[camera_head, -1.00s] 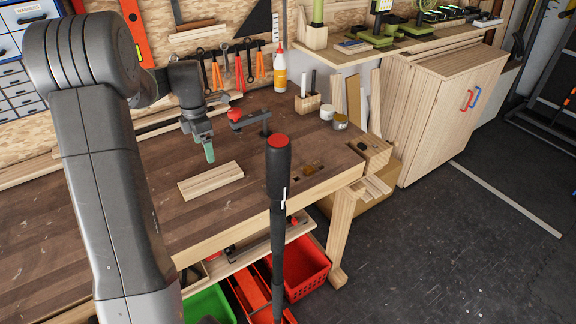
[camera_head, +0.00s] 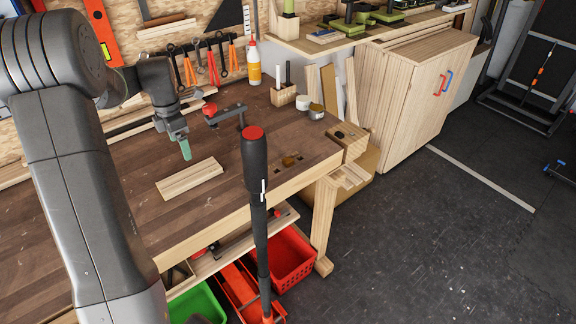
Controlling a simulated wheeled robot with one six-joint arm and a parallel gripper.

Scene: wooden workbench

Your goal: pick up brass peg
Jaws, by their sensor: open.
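A small brass-coloured piece (camera_head: 289,161), which looks like the brass peg, is at the right front part of the workbench (camera_head: 110,225), near some small dark holes. It is too small for me to tell whether it stands or lies. My gripper (camera_head: 185,149) hangs fingers down above the bench, to the left of the peg and well apart from it. Its greenish fingertip is near the far side of a pale wooden block (camera_head: 189,179). Nothing shows held in the gripper. From this angle the gap between the fingers is hard to see.
Behind are a glue bottle (camera_head: 254,64), a wooden holder (camera_head: 283,95) and small jars (camera_head: 316,111). A wooden vise (camera_head: 347,141) is at the right end. The bench around the block is clear.

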